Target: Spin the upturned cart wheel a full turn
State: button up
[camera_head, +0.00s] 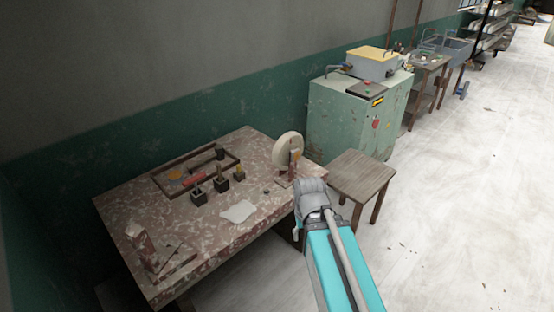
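A cream, disc-shaped wheel (288,149) stands upright at the right end of the worn, red-brown and white table (150,209). A small reddish-brown support shows beside its lower right edge. My teal arm comes in from the bottom of the picture and ends in a grey joint just in front of and below the wheel. My gripper's fingers are hidden beyond that joint, so I cannot see whether anything touches the wheel.
A shallow wooden tray (166,188), small dark pots (221,183) and a white flat piece (238,211) lie on the table. A brown stool (362,177) stands right of my arm, before a green cabinet (340,128). The floor at right is clear.

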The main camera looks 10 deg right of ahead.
aim_at(289, 141)
jog(key=i, duration=0.95)
